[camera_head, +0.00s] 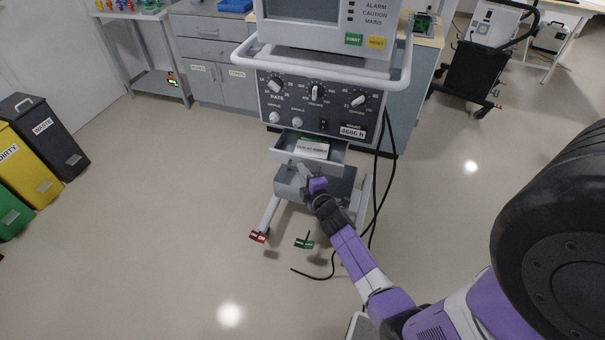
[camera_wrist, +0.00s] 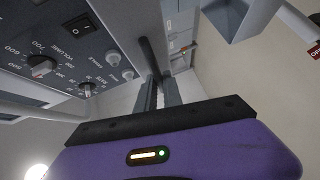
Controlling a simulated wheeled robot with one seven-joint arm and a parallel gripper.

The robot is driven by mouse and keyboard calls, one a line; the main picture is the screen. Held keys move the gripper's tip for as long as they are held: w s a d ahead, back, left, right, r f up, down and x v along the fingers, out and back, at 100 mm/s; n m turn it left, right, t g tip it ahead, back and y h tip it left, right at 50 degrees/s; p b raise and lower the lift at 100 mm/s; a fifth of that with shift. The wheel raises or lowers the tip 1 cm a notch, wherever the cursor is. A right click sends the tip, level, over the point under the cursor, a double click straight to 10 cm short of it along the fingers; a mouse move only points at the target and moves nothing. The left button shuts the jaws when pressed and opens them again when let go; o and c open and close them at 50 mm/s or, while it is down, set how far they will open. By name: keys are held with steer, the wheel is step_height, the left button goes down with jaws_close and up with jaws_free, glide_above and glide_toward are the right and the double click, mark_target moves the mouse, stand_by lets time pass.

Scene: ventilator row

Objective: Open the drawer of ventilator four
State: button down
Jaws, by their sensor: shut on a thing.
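The ventilator (camera_head: 318,100) stands at the upper middle of the head view, with knobs and dials on its front panel. Its drawer (camera_head: 283,154) is pulled out below that panel, and a white labelled packet (camera_head: 312,148) lies inside. My gripper (camera_head: 305,174) is at the front of the drawer, its fingers shut. In the wrist view, the fingers (camera_wrist: 160,92) close around a dark bar (camera_wrist: 150,56), which looks like the drawer's handle. The grip itself is too small to make out in the head view.
A red tag (camera_head: 259,236) and a green tag (camera_head: 305,243) are at the ventilator's feet. Black cables (camera_head: 378,190) hang at its right side and trail onto the floor. Bins (camera_head: 45,135) stand at the left.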

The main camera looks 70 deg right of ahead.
steer(key=c, duration=1.5)
jaws_free()
steer(key=b+v, duration=0.1)
steer(key=v, duration=0.7)
steer(key=shift+b, duration=0.3)
